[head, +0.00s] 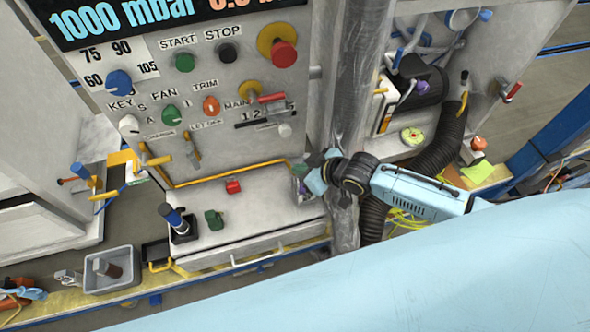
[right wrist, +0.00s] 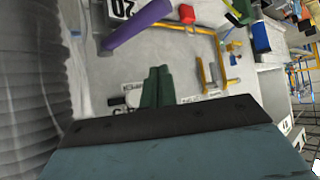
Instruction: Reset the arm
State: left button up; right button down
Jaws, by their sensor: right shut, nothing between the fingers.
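My right arm reaches in from the right in the head view, with its light blue forearm and black wrist joint. My right gripper (head: 316,178) is at the right end of the console's lower shelf, partly hidden by its own wrist. In the right wrist view the dark green fingers of my right gripper (right wrist: 157,72) lie together, with nothing between them. My left gripper does not show.
The control panel (head: 222,80) has several knobs, a red stop button (head: 283,54) and small levers. Red (head: 233,187) and green (head: 214,219) switches and a blue-handled lever (head: 176,221) stand on the shelf. A grey bin (head: 110,270) is lower left. A ribbed hose (head: 440,140) hangs behind my arm.

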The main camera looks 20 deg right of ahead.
jog(key=s+d+r, duration=0.2)
jog(key=d+r, duration=0.2)
jog(key=s+a+r+m+g+h, duration=0.1)
jog(key=s+a+r, duration=0.1)
jog(key=s+a, duration=0.45)
jog(key=s+d+r+m+g+h, duration=0.1)
jog(key=s+d+m+g+h, duration=0.1)
jog(key=s+d, duration=0.35)
jog(key=s+d+r+m+g+h, duration=0.1)
jog(key=s+d+r+m+h, duration=0.15)
jog(key=s, duration=0.55)
notch_tip(320, 180, down, 31)
jog(key=s+d+g+b, duration=0.1)
jog(key=s+g+b, duration=0.1)
jog(key=b, duration=0.5)
jog(key=s+d+f+b, duration=0.1)
jog(key=s+f+b, duration=0.2)
jog(key=s+f, duration=0.5)
jog(key=s+d+f+g+b, duration=0.1)
jog(key=s+f+b, duration=0.3)
jog(key=s+f, duration=0.4)
notch_tip(320, 180, down, 7)
jog(key=shift+s+d+f+n, duration=0.15)
jog(key=shift+s+d+n, duration=0.25)
jog(key=shift+d, duration=0.1)
